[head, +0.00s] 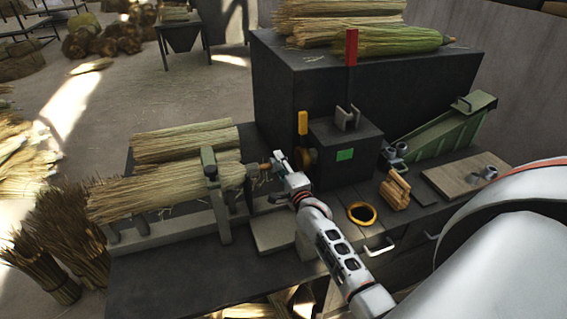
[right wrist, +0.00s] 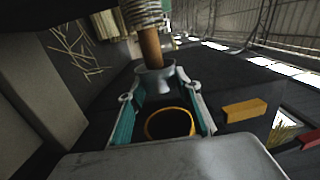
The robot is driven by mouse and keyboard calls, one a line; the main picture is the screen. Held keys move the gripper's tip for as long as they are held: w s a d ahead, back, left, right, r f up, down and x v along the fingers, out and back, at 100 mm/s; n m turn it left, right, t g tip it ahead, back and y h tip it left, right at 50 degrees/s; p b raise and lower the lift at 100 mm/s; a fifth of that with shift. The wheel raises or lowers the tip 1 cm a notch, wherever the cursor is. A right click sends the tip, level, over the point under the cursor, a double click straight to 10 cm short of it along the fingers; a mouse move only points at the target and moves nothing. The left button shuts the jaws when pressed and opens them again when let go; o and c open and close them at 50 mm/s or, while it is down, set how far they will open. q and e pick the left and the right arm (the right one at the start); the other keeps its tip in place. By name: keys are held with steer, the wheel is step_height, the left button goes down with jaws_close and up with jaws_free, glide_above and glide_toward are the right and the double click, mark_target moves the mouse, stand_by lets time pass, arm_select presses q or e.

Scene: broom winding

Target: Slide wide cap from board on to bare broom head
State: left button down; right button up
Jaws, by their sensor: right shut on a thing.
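My right gripper (head: 279,164) is at the handle end of a straw broom head (head: 140,196) held in the clamp (head: 214,195). In the right wrist view, the gripper (right wrist: 162,98) is shut on a grey, flared metal cap (right wrist: 154,77). The wooden stick (right wrist: 150,47) meets the cap's opening, with the wire-wound neck (right wrist: 146,12) beyond it. How far the stick is inside the cap is hidden. The light wooden board (head: 452,180) lies at the right of the bench, with a grey metal piece (head: 489,172) on it. My left gripper is not in view.
A second straw bundle (head: 185,142) lies behind the clamped one. A yellow ring (head: 361,213), wooden blocks (head: 394,193) and a green sloped device (head: 440,132) occupy the bench's right side.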

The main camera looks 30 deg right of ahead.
mark_target(262, 170)
steer(key=shift+w+a, duration=0.25)
steer(key=shift+a, duration=0.8)
steer(key=shift+w+a, duration=0.2)
steer(key=shift+a, duration=0.8)
steer(key=shift+w+a, duration=0.25)
steer(key=shift+a, duration=0.8)
steer(key=o, duration=0.9)
